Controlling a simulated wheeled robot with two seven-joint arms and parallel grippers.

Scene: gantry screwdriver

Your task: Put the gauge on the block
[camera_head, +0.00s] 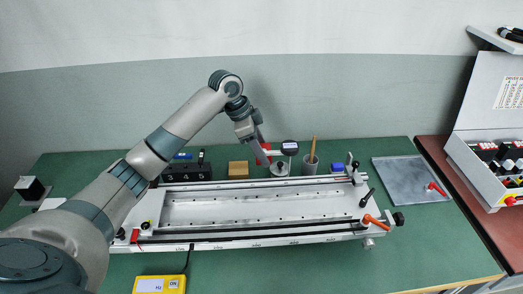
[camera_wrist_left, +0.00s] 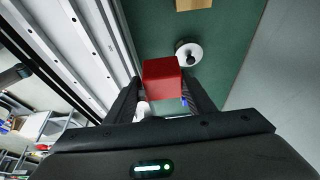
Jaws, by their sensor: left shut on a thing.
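In the head view the red part and the display look joined as one gauge, though the fingers partly hide the join. A tan block (camera_head: 238,169) stands on the table left of the gripper; its edge also shows at the top of the left wrist view (camera_wrist_left: 193,4). My right gripper is not in view.
A round metal piece with a black knob (camera_wrist_left: 188,54) stands close by the gripper. The long metal rail frame (camera_head: 250,207) lies in front. A grey plate (camera_head: 410,177) lies at the right.

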